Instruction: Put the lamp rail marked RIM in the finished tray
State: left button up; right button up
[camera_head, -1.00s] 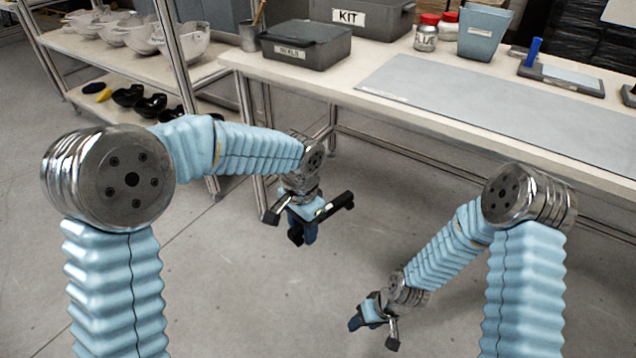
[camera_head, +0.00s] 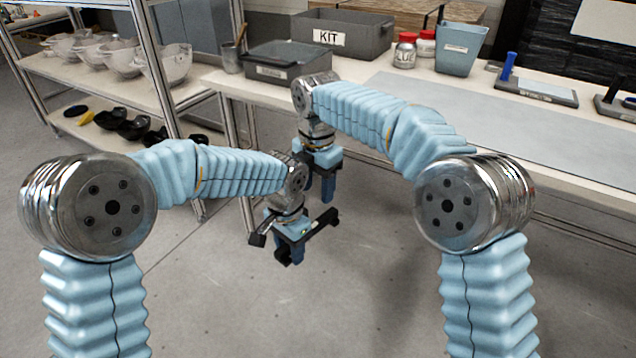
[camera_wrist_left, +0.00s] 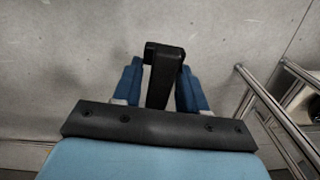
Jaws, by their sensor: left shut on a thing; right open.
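My left gripper (camera_head: 287,256) is the lower one in the head view, over the floor in front of the bench. It is shut on a dark piece, which shows in the left wrist view as a black bar (camera_wrist_left: 163,75) between the blue fingers. No RIM mark is readable on it, so I cannot tell whether it is the lamp rail. My right gripper (camera_head: 326,188) hangs fingers down just behind and above the left one, near the bench front; it is open. I cannot identify the finished tray among the containers in view.
The bench (camera_head: 385,150) carries a grey box (camera_head: 285,68) with an unclear label, a KIT box (camera_head: 374,38), glue jars (camera_head: 405,52), a blue bin (camera_head: 458,50) and a grey mat (camera_head: 470,113). A shelf (camera_head: 75,68) at left holds pale shells (camera_head: 120,55). The floor is clear.

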aim_at(317, 219)
notch_tip(317, 219, down, 12)
jog(key=shift+r, duration=0.25)
jog(key=c, duration=0.9)
pick_arm(q)
jog(key=o, duration=1.2)
pick_arm(e)
grip_shut()
